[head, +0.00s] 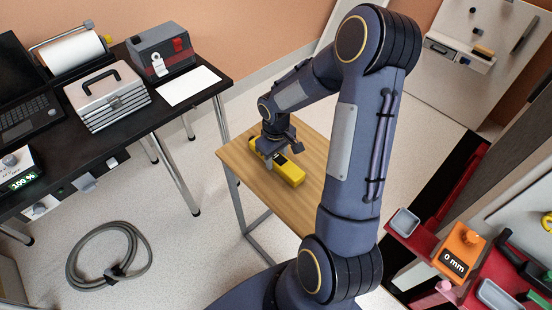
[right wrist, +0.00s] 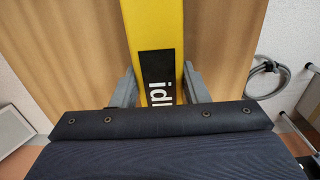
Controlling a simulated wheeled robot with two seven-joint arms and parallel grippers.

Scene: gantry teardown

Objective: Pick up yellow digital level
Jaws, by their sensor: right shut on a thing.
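The yellow digital level (head: 291,174) is a long yellow bar on the small wooden table (head: 245,178). My right gripper (head: 276,150) reaches down over it from above, around its middle. In the right wrist view the level (right wrist: 150,22) runs away from me, with a black label (right wrist: 157,78) bearing white letters. The fingers of my right gripper (right wrist: 158,72) stand on both sides of the level and are shut on it. I cannot tell whether the level still touches the table. My left gripper is not in view.
A black desk (head: 150,120) at the left holds a silver case (head: 107,98), a grey and red device (head: 160,52) and a laptop (head: 25,118). A coiled hose (head: 108,255) lies on the floor. Red trays with an orange "0 mm" device (head: 460,252) stand at the lower right.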

